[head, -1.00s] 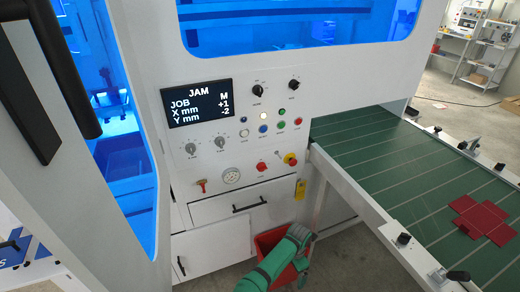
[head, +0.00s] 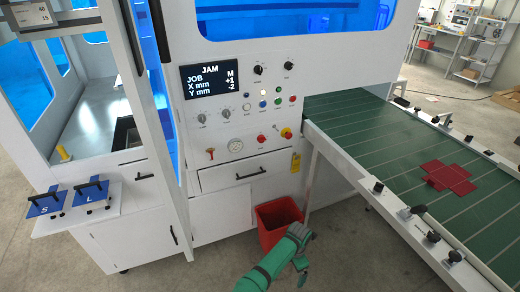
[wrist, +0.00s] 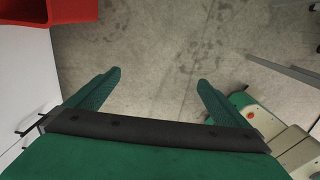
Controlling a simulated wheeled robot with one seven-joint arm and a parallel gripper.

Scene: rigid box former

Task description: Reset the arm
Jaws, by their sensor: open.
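My gripper (wrist: 160,82) shows in the wrist view with its two green fingers spread apart and nothing between them. It faces the bare concrete floor. In the head view my green arm reaches in from the bottom middle, and its end (head: 304,262) is low in front of the machine, just right of and below the red bin.
A red bin (head: 276,222) stands by the white machine; its edge also shows in the wrist view (wrist: 48,10). The panel screen (head: 211,78) reads JAM. A green conveyor (head: 400,160) with a red cross-shaped blank (head: 449,177) is at right. Blue plates (head: 46,204) marked S and L sit on a left shelf.

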